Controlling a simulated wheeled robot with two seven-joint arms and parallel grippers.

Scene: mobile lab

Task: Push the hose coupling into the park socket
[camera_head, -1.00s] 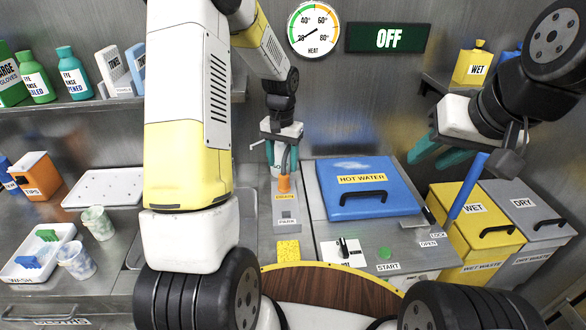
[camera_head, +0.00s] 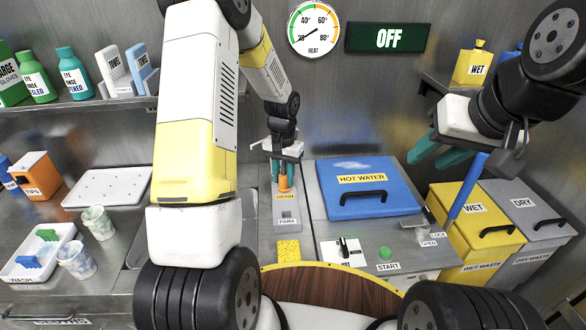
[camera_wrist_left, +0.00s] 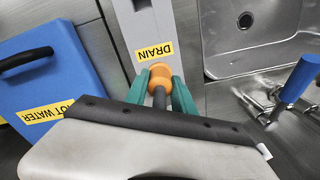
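The orange hose coupling (camera_head: 284,184) is upright at the socket labelled DRAIN (camera_head: 285,197). It also shows in the left wrist view (camera_wrist_left: 160,74), with the dark hose running back from it. The park socket plate, labelled PARK (camera_head: 287,221), lies just nearer to me on the same grey strip. My left gripper (camera_head: 284,175) is over the coupling, a teal finger on each side; the wrist view shows the fingertips (camera_wrist_left: 160,85) close beside it. Whether they press on it I cannot tell. My right gripper (camera_head: 436,156) is open and empty at the right, above the counter.
The blue HOT WATER lid (camera_head: 365,190) stands right of the strip. A yellow sponge (camera_head: 288,250) lies at the strip's near end. A sink (camera_wrist_left: 250,30) adjoins it. The yellow WET waste bin (camera_head: 465,235) is at the right.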

